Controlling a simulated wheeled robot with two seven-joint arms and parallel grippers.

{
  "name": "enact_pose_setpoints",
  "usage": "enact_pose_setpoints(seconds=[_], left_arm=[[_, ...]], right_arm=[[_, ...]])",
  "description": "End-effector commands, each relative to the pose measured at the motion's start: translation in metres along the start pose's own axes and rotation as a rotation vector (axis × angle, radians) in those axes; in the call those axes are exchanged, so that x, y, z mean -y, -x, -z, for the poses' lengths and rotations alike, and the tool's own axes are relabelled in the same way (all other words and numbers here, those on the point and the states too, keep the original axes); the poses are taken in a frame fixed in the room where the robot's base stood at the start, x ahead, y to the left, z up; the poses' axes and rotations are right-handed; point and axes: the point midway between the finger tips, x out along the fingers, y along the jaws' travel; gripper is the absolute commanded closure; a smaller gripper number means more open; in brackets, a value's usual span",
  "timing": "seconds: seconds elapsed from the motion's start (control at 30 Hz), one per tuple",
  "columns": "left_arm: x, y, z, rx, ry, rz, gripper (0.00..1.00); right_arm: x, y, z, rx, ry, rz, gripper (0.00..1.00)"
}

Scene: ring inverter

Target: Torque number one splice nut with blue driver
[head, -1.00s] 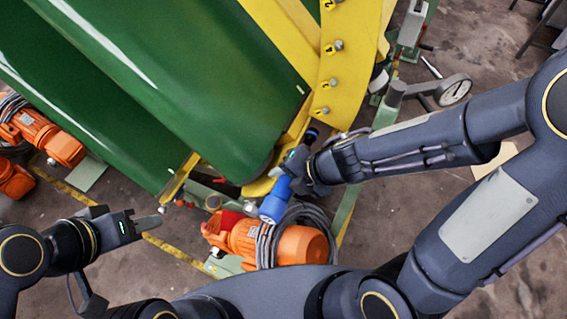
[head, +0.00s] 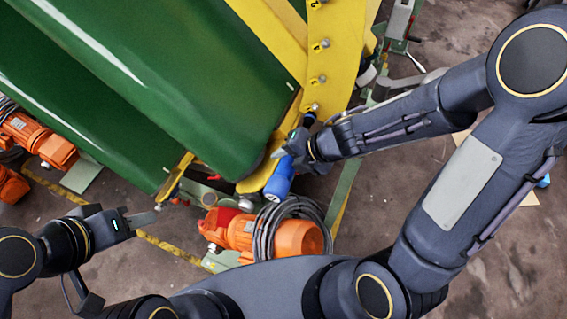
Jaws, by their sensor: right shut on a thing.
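My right gripper (head: 299,150) is shut on the blue driver (head: 278,184), whose thick blue end points down-left and whose other end points up-right. That upper end is close to the lowest visible nut (head: 314,107) on the yellow plate (head: 342,65); I cannot tell whether they touch. More nuts run up the plate, including one in the middle (head: 318,46) and one below it (head: 317,80). Their number labels are too small to read surely. My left gripper (head: 146,220) is at the lower left, away from the plate and apparently empty; its jaw opening is unclear.
A large green drum (head: 190,80) fills the upper left beside the plate. An orange motor (head: 250,235) with a coiled grey cable (head: 278,232) stands below the driver. More orange motors (head: 40,140) are at the far left.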

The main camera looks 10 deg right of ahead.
Motion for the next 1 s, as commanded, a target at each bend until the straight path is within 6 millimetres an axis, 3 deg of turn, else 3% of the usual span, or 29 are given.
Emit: enact_pose_setpoints(seconds=[0.2, 1.0], left_arm=[[-0.004, 0.009, 0.004, 0.000, 0.000, 0.000, 0.64], [-0.004, 0.010, 0.005, 0.000, 0.000, 0.000, 0.64]], right_arm=[[-0.002, 0.002, -0.018, 0.001, 0.001, -0.002, 0.92], [-0.002, 0.001, -0.023, 0.001, 0.002, -0.003, 0.92]])
